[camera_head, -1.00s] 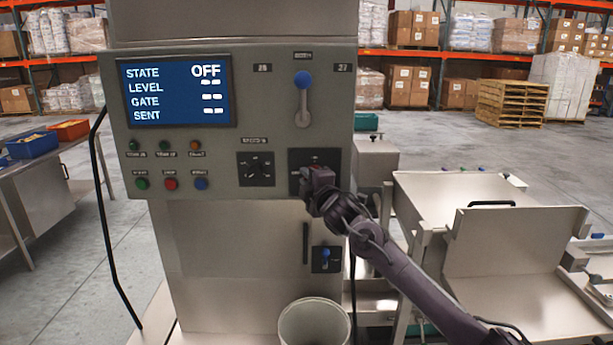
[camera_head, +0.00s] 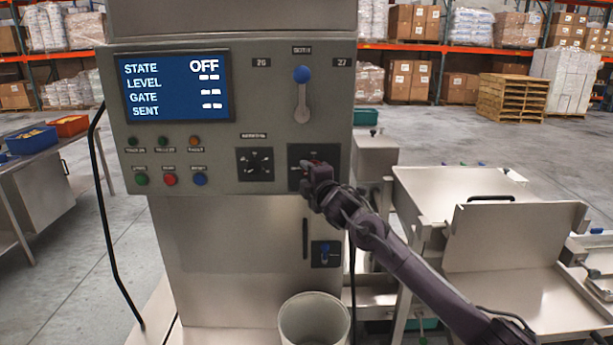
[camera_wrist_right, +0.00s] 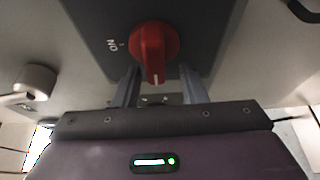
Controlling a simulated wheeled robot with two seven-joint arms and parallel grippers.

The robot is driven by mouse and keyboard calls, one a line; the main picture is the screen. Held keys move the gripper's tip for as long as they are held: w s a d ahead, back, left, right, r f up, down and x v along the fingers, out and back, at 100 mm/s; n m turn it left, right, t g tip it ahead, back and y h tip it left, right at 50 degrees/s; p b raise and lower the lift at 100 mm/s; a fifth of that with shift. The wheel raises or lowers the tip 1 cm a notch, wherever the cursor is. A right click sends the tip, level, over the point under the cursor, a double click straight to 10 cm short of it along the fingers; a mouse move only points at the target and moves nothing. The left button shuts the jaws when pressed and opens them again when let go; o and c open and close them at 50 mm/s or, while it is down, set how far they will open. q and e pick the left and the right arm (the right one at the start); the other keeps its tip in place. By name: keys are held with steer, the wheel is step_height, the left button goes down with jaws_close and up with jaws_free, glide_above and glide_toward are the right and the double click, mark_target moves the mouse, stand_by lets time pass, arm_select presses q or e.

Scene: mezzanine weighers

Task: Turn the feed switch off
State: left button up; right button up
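The feed switch, a red rotary knob (camera_wrist_right: 153,50) on a dark plate, shows in the right wrist view. Its white mark points down the picture, and an ON label stands left of it. In the head view only a bit of red (camera_head: 315,162) shows above my right gripper (camera_head: 307,174), which hides most of the knob. In the wrist view the right gripper's fingers (camera_wrist_right: 160,88) are spread and empty, with the knob just beyond their tips, apparently not gripped. The display (camera_head: 174,88) reads STATE OFF. My left gripper is not in view.
Left of the knob plate is a black selector dial (camera_head: 255,164); above is a blue-topped lever (camera_head: 302,95). Coloured buttons (camera_head: 170,180) sit further left. Steel equipment (camera_head: 515,240) stands at right.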

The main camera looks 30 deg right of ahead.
steer(key=shift+s, duration=0.1)
steer(key=s+a+b, duration=0.1)
steer(key=s+b, duration=0.2)
steer(key=s, duration=0.4)
steer(key=shift+s, duration=0.25)
steer(key=shift+a, duration=0.1)
